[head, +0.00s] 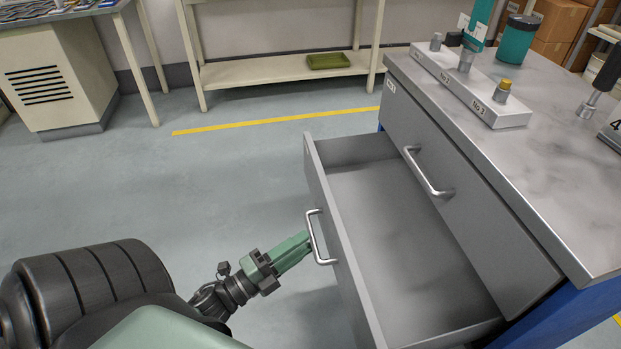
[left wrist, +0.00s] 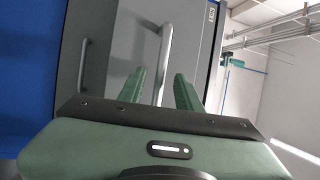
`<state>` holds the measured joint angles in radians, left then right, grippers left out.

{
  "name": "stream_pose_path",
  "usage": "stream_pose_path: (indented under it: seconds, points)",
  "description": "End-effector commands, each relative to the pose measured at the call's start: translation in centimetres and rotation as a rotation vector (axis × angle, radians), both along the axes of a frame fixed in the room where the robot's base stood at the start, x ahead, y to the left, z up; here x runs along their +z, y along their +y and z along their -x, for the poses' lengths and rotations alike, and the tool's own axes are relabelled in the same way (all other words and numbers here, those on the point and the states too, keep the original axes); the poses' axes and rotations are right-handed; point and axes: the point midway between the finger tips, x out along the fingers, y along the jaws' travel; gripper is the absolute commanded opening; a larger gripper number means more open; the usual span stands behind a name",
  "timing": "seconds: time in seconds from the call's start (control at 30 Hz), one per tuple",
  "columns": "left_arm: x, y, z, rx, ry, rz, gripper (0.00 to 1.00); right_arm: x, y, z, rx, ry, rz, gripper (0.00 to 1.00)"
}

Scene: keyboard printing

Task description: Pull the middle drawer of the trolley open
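The grey trolley (head: 545,165) stands at the right. Its drawer just below the closed top drawer (head: 455,205) is pulled well out, and its inside (head: 385,215) is bare. This open drawer's silver bar handle (head: 317,238) is on its front. My left gripper (head: 306,240) is at this handle, coming from the left. In the left wrist view its two green fingers (left wrist: 161,92) are apart, with the handle bar (left wrist: 163,62) showing between and beyond them. Gaps show on both sides of the bar. My right gripper is not in view.
On the trolley top are a numbered holder block (head: 470,85), a teal container (head: 517,38) and other tools. The floor left of the drawer is clear.

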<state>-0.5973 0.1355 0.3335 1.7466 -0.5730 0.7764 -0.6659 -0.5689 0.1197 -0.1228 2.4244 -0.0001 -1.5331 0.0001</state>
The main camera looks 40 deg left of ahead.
Motion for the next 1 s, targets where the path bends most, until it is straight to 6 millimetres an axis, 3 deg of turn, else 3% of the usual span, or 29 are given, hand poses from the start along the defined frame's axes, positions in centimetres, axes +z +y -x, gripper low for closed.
stream_pose_path:
  seconds: [0.1, 0.3, 1.0]
  points:
    - [-0.5, 0.6, 2.0, 0.001, 0.005, 0.0, 0.34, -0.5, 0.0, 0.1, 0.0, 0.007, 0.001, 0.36]
    - [-0.7, 1.1, 3.8, 0.002, 0.002, 0.0, 0.34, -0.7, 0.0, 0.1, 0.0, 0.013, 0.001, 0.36]
    - [-0.7, 1.2, 3.4, 0.021, 0.016, 0.019, 0.34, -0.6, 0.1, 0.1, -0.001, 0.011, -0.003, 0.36]
